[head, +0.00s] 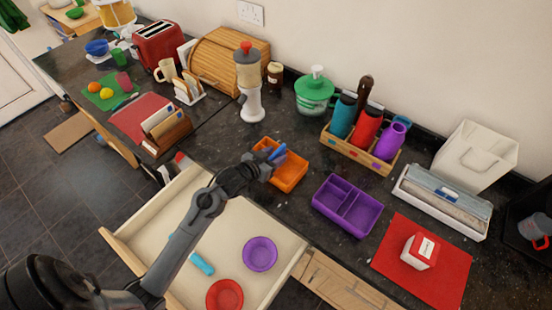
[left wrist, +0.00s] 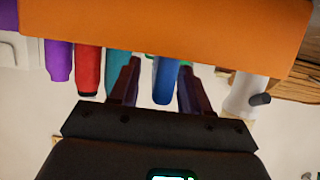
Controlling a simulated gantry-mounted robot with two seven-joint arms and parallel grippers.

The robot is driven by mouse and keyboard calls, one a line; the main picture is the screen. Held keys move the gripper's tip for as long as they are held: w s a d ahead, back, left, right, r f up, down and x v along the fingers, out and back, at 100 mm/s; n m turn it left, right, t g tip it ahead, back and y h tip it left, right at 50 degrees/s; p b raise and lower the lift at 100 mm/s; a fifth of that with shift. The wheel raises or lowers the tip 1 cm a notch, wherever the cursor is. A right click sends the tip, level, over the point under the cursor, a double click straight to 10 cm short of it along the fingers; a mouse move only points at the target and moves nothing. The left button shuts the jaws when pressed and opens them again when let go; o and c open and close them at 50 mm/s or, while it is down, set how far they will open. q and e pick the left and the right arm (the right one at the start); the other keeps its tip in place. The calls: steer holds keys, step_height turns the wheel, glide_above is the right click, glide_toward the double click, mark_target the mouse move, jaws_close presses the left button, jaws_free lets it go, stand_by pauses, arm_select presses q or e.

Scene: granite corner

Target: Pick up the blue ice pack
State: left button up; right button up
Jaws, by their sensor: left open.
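The blue ice pack (head: 277,152) shows in the head view at the orange tray (head: 291,178) on the dark counter, partly hidden by my gripper. My left gripper (head: 266,160) is at the tray's near left side, close to the pack. In the left wrist view, which looks upside down, the blue ice pack (left wrist: 165,82) stands out past the edge of the orange tray (left wrist: 160,25). It appears between the two open fingers of my left gripper (left wrist: 156,90), with a gap on each side. Its lower part is hidden by the tray wall. My right gripper is not in view.
A purple divided tray (head: 346,206) stands right of the orange one. Behind are a wooden bottle caddy (head: 359,155), a green-lidded pot (head: 315,93) and a white grinder (head: 251,104). An open drawer (head: 210,237) with bowls lies below my left arm.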

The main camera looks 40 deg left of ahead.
arm_select(q)
steer(key=shift+w+f, duration=0.2)
steer(key=shift+w, duration=0.15)
jaws_close()
steer(key=shift+r, duration=0.1)
